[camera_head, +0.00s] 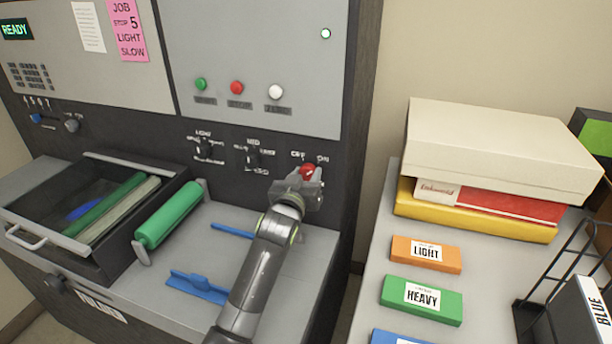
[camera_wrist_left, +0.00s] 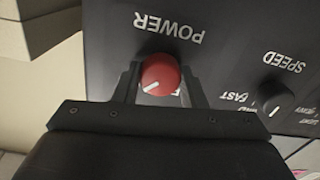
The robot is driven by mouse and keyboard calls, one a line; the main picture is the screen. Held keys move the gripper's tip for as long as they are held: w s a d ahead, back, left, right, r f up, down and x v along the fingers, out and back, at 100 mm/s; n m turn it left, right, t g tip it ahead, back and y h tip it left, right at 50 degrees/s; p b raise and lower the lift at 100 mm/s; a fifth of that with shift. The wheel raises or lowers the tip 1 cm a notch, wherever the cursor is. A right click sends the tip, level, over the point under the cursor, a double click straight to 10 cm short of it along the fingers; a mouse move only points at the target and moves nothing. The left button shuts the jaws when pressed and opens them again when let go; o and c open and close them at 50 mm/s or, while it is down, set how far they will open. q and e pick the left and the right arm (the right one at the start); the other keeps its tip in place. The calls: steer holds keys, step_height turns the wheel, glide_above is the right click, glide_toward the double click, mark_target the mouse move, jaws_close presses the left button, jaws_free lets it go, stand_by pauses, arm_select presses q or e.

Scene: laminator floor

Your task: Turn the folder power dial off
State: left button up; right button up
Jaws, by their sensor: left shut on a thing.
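The red power dial (camera_head: 307,170) sits on the dark panel of the machine, below and between the printed words OFF and ON. My left gripper (camera_head: 310,181) is shut on it, one finger on each side. In the left wrist view the red dial (camera_wrist_left: 160,74) shows between the two dark fingers (camera_wrist_left: 158,86), under an upside-down POWER label (camera_wrist_left: 168,27). Its white pointer line points to the lower left there, away from the partly hidden letters at its lower right. The fingers hide part of the OFF and ON marks. My right gripper is not in view.
Two dark dials (camera_head: 252,158) (camera_head: 204,150) stand left of the power dial. Green, red and white buttons (camera_head: 237,88) sit above. An open drawer (camera_head: 178,183) and green roller (camera_head: 168,214) are at left. A side table with boxes (camera_head: 490,140) stands right.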

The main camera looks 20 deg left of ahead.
arm_select(q)
steer(key=n, duration=0.4)
steer(key=shift+n+p, duration=0.3)
steer(key=n, duration=0.4)
steer(key=shift+r, duration=0.1)
steer(key=n+p, duration=0.1)
steer(key=n, duration=0.3)
steer(key=shift+n, duration=0.4)
steer(key=shift+n+h+p, duration=0.3)
steer(key=shift+n+p, duration=0.1)
steer(key=shift+n, duration=1.7)
steer(key=o, duration=1)
